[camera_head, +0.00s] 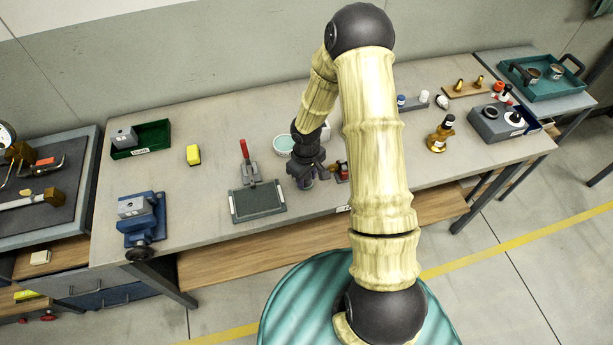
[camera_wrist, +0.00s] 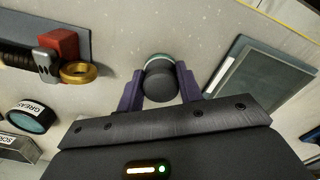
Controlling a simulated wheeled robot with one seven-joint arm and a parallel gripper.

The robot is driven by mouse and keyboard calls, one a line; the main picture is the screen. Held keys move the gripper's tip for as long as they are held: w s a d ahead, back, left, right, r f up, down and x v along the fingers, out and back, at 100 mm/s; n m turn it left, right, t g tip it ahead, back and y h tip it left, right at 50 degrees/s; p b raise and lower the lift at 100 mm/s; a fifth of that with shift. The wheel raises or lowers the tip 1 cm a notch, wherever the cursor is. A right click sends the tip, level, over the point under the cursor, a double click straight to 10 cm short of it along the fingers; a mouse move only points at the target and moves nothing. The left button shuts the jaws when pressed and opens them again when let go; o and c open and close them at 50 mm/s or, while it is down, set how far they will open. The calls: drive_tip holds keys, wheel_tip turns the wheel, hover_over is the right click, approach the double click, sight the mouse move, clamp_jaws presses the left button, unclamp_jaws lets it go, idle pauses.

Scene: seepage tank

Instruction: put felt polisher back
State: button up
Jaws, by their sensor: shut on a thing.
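The felt polisher (camera_wrist: 160,82) shows in the wrist view as a dark round knob with a pale greenish rim at its far side. My gripper (camera_wrist: 158,92) is shut on it, with one purple finger on each side of the knob. In the head view my gripper (camera_head: 304,180) points down over the middle of the workbench, just right of a grey-green framed plate (camera_head: 257,202). The polisher is mostly hidden by my gripper there. I cannot tell whether its underside touches the bench. The plate also shows at the right of the wrist view (camera_wrist: 262,78).
A red-handled clamp (camera_head: 247,165) stands behind the plate, and a pale bowl (camera_head: 284,144) behind my gripper. In the wrist view, a rack with a red block (camera_wrist: 62,44) and a tin marked GREASE (camera_wrist: 32,118) lie left. Bare bench surrounds the yellow block (camera_head: 193,155).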

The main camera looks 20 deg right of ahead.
drive_tip(key=shift+f, duration=0.2)
drive_tip(key=o, duration=1)
drive_tip(key=shift+o, duration=0.2)
wheel_tip(320, 180, up, 12)
drive_tip(key=shift+b, duration=0.45)
drive_tip(key=shift+r, duration=0.1)
